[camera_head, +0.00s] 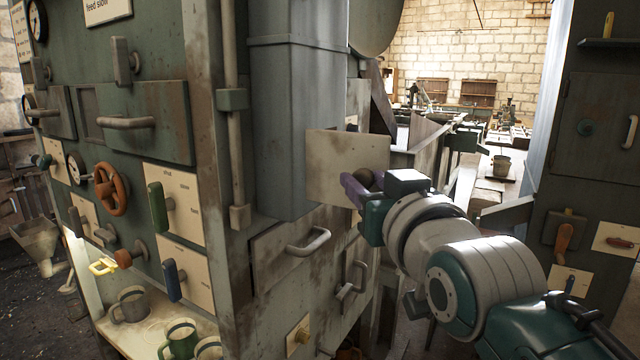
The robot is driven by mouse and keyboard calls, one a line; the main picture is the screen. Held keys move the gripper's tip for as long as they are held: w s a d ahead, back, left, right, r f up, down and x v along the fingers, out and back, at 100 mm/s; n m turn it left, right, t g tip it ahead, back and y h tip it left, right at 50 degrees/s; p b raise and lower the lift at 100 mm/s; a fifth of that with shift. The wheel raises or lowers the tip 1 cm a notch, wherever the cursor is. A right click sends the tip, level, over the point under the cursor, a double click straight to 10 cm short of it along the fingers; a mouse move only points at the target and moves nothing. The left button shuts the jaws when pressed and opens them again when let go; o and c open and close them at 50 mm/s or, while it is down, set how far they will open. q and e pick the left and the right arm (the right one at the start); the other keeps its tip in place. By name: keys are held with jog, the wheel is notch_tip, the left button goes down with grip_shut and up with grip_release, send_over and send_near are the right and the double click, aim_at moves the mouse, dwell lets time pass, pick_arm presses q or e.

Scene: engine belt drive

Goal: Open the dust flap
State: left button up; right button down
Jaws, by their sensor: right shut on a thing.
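My right gripper (359,186), with purple fingers, reaches in from the lower right. It is shut on a small round olive knob (366,177) in front of a pale, stained plate (332,160) on the side of the green machine cabinet. The fingers and wrist hide part of the knob and the plate's lower right. No readable label marks any part as the dust flap, so I cannot tell whether this plate is it. Below is a grey panel (268,252) with a bar handle (308,241). My left gripper is not in view.
The cabinet front at left carries an orange handwheel (110,189), a green lever (157,207), a blue lever (172,280) and a drawer handle (126,122). Mugs (178,339) stand on the shelf below. Another cabinet (590,130) stands at right.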

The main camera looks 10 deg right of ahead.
jog(key=shift+a+f+y, duration=0.15)
jog(key=shift+a+y, duration=0.15)
jog(key=shift+a, duration=0.6)
jog(key=c, duration=0.9)
grip_release()
jog(key=shift+o, duration=0.9)
jog(key=shift+w+a, duration=0.15)
jog(key=shift+a, duration=0.1)
jog(key=shift+o, duration=0.9)
pick_arm(q)
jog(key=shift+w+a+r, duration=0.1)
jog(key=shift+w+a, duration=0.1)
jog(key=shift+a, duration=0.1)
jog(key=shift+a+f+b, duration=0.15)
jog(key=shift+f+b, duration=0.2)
jog(key=shift+b, duration=0.05)
pick_arm(e)
jog(key=s+d, duration=0.1)
jog(key=s, duration=0.9)
jog(key=shift+r, duration=0.2)
